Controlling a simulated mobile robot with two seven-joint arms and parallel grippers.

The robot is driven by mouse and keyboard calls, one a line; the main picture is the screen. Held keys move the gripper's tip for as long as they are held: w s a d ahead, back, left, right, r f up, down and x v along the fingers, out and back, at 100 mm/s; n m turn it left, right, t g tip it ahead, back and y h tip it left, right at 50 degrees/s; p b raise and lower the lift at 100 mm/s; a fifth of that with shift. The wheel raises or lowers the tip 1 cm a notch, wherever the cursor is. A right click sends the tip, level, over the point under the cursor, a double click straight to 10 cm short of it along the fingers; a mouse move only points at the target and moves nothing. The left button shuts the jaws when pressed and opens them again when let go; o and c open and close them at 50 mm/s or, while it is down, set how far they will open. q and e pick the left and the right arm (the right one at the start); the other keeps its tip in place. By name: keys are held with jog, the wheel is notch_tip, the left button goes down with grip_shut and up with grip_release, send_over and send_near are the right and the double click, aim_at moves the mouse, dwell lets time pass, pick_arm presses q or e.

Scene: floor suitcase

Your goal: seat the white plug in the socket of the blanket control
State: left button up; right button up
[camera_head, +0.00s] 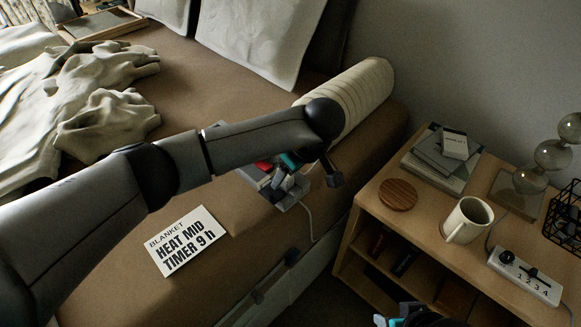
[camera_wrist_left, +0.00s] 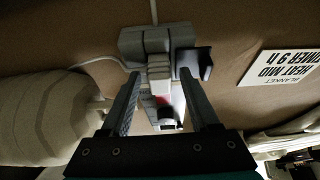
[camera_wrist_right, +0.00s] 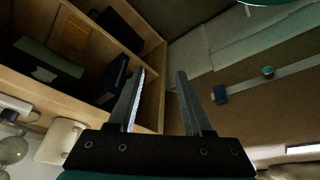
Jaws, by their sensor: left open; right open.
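The left gripper (camera_head: 279,188) is over the bed's near edge, pointing down at a grey unit (camera_head: 290,203) with a cable. In the left wrist view the open fingers (camera_wrist_left: 160,76) stand either side of a pale ridged piece (camera_wrist_left: 159,72), which looks like the white plug; it lines up with the grey block (camera_wrist_left: 145,38). I cannot tell whether it is seated or touched by the fingers. A red patch and a dark knob show nearer the palm. The right gripper (camera_wrist_right: 161,73) is open and empty; only its top shows at the head view's bottom edge.
A nightstand (camera_head: 372,200) at right carries a mug (camera_head: 467,220), a wooden coaster (camera_head: 398,195), books (camera_head: 440,162), a lamp (camera_head: 553,154) and a white slider box (camera_head: 525,275). A "BLANKET HEAT MID TIMER 9 h" card (camera_head: 187,241) lies on the bed. A bolster (camera_head: 360,90) lies behind the left gripper.

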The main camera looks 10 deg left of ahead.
pick_arm(q)
jog(key=p+v, duration=0.4)
jog(key=v, duration=0.8)
pick_arm(e)
notch_tip(320, 180, down, 9)
jog(key=s+g, duration=0.1)
jog(key=s, duration=0.2)
jog(key=shift+d+g, duration=0.2)
jog(key=shift+g, duration=0.1)
pick_arm(q)
jog(key=shift+r, duration=0.1)
pick_arm(e)
jog(key=shift+w, duration=0.1)
